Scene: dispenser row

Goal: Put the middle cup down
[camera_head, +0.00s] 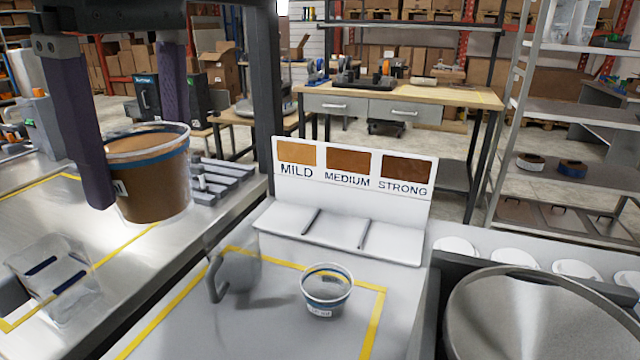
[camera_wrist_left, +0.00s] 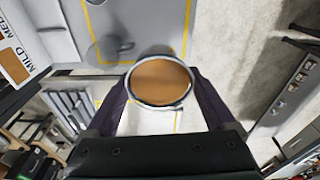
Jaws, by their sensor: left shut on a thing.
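My left gripper (camera_head: 138,160) is shut on a clear cup with a blue band and brown contents (camera_head: 158,182). The cup is upright, between the two dark purple fingers, over the metal table on the left; its gap to the surface is hard to judge. In the left wrist view the brown-filled cup (camera_wrist_left: 160,80) sits between the fingers of the gripper (camera_wrist_left: 160,98). A second, seemingly empty clear cup with a blue band (camera_head: 326,291) stands on the white counter inside a yellow outline. My right gripper is not in view.
A see-through pitcher (camera_head: 235,272) stands left of the empty cup. A board marked MILD, MEDIUM, STRONG (camera_head: 353,175) stands behind it, above a divided white ledge (camera_head: 335,232). A clear container (camera_head: 52,278) is at lower left, and a large metal pan (camera_head: 545,315) at lower right.

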